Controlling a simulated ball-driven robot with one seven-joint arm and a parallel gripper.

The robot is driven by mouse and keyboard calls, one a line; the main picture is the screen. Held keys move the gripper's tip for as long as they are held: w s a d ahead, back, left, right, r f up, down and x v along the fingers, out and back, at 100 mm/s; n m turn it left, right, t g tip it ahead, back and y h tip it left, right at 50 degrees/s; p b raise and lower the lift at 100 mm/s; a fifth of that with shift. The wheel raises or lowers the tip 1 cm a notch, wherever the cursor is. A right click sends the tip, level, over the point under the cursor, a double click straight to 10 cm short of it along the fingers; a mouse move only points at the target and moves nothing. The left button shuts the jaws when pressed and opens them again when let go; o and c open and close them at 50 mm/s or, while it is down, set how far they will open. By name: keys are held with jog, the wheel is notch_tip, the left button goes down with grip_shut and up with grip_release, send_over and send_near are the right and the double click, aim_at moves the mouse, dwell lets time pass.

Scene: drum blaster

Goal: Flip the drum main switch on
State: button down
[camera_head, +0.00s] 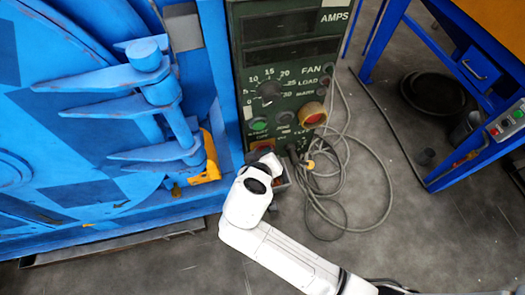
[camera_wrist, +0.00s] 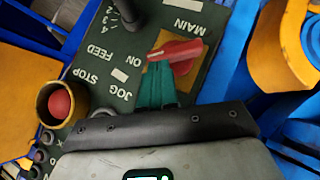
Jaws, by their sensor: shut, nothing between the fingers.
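The main switch (camera_wrist: 182,52) is a red rotary handle on a yellow plate, beside upside-down "MAIN" and "ON" labels in the wrist view. Its handle lies nearly crosswise in that picture, with its left end near "ON". My gripper (camera_wrist: 158,72) has teal fingers that are shut and empty. Their tips are at the left end of the red handle; I cannot tell whether they touch it. The green control panel (camera_head: 283,60) stands upright in the head view. My white wrist is at the panel's lower part there and hides the fingers.
A red stop button in a yellow collar (camera_wrist: 60,103) is left of my gripper in the wrist view. The blue drum machine (camera_head: 80,110) stands left of the panel. Grey cables (camera_head: 345,180) lie on the floor right of it. A blue-legged table (camera_head: 470,60) is farther right.

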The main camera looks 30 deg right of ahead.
jog(key=d+m+y+p, duration=0.1)
jog(key=y, duration=0.1)
jog(key=d+m+y+p, duration=0.1)
jog(key=y+p, duration=0.1)
jog(key=shift+s+d+f+t, duration=0.1)
jog(key=shift+s+f+t, duration=0.1)
jog(key=shift+s+t, duration=0.2)
jog(key=shift+d+f, duration=0.1)
dwell(0.3)
jog(key=w+r+p+v, duration=0.1)
jog(key=p+v, duration=0.4)
jog(key=v, duration=0.8)
jog(key=shift+w+d+r, duration=0.4)
jog(key=shift+d, duration=0.05)
